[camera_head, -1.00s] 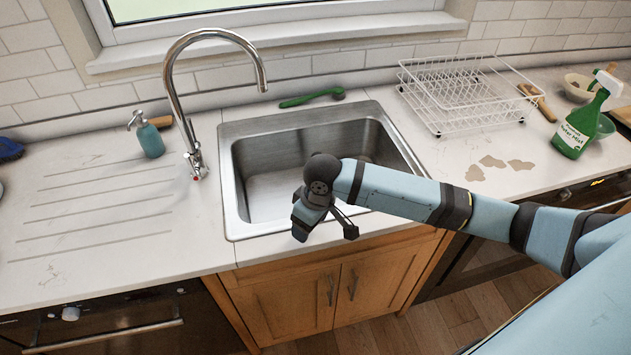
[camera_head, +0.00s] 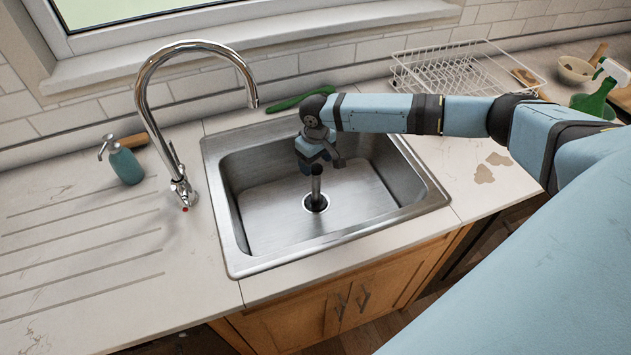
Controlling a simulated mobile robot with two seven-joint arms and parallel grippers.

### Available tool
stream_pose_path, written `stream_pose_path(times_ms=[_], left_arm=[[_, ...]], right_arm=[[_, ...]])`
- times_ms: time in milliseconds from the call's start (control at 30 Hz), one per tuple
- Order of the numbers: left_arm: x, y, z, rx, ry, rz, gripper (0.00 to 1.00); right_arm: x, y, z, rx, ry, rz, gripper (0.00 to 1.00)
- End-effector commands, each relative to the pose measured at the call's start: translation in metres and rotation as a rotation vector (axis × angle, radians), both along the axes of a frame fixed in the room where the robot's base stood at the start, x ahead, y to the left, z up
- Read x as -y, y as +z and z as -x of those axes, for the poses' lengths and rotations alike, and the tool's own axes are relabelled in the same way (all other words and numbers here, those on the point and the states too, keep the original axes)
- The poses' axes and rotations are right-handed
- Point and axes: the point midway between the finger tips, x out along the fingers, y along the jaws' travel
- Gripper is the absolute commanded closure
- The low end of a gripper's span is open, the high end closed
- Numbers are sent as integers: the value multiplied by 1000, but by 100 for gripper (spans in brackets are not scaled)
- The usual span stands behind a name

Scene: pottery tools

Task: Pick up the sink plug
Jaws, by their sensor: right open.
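The sink plug (camera_head: 316,186) shows as a dark upright stem standing at the round drain in the floor of the metal sink (camera_head: 270,215). My right gripper (camera_head: 323,166) is over the sink, pointing down, right at the top of the stem. It is open. The gripper hides the stem's upper end, and I cannot tell whether the fingers touch it. My left gripper is not in view.
A chrome tap (camera_head: 147,95) arches over the sink's left side. A teal soap bottle (camera_head: 126,163) stands at left. A green brush (camera_head: 298,99) lies behind the sink. A white dish rack (camera_head: 465,75) and a green spray bottle (camera_head: 592,100) are at right.

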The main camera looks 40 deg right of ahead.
Motion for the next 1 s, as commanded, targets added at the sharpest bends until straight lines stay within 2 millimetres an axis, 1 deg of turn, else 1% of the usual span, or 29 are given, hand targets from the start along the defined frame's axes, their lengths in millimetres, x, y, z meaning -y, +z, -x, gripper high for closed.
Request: stream_pose_path(times_ms=[33, 233, 500, 633, 800, 833, 867, 900, 967, 1000], left_arm=[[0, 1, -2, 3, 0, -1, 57], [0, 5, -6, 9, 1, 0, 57], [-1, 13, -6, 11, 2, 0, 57], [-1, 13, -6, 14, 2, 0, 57], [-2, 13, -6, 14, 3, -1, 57], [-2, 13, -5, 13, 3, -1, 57], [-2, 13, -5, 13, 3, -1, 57], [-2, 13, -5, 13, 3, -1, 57], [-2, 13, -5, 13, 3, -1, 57], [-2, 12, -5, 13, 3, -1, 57]], right_arm=[[0, -5, 0, 0, 0, 0, 32], [1, -18, -1, 0, 0, 1, 32], [4, -57, -3, -1, 0, 1, 32], [4, -63, -3, 0, 1, 0, 32], [4, -64, -3, 1, 1, 0, 32], [4, -64, -3, 1, 1, 0, 34], [4, -64, -3, 0, 1, 0, 41], [4, -64, -3, 0, 1, 0, 51], [4, -64, -3, 0, 1, 0, 64], [4, -64, -3, 0, 1, 0, 74]])
